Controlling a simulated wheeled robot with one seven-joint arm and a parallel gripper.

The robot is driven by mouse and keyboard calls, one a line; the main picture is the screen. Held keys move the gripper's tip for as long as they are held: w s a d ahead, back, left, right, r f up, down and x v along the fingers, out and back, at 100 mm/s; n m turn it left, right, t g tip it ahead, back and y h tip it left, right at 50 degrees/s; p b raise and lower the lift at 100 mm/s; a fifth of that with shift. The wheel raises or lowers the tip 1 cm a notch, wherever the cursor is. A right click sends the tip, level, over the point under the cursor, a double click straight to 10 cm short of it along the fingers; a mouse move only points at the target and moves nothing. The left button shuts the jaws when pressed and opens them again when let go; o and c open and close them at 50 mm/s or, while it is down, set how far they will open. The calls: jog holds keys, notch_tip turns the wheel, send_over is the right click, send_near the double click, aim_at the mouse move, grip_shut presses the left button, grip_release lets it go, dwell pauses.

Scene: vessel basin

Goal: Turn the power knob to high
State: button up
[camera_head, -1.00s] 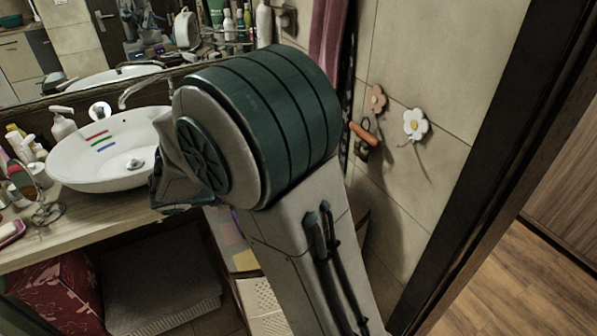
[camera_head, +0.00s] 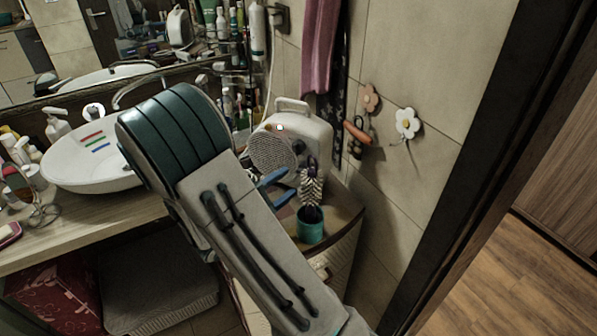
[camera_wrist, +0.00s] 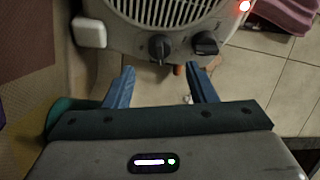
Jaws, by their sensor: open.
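A white fan heater (camera_head: 312,135) with a round grille and a top handle stands on the counter at the right of the basin. In the wrist view its front (camera_wrist: 128,35) shows two dark knobs side by side, a left knob (camera_wrist: 160,48) and a right knob (camera_wrist: 205,43). I cannot read which is the power knob. My gripper (camera_wrist: 159,73) is open and empty, its blue fingers on either side of the left knob's line and apart from it. In the head view my gripper (camera_head: 278,188) is partly hidden by my arm, just in front of the heater.
A teal cup (camera_head: 311,228) with a brush stands close in front of the heater. The white basin (camera_head: 80,178) is at left. Bottles (camera_head: 232,105) stand behind. A tiled wall with flower hooks (camera_head: 406,123) bounds the right.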

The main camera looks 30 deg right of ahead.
jog(key=x, duration=0.5)
jog(key=shift+w+d+p, duration=0.1)
jog(key=shift+d+p, duration=0.15)
jog(key=shift+p, duration=0.05)
jog(key=shift+r, duration=0.1)
jog(key=c, duration=1)
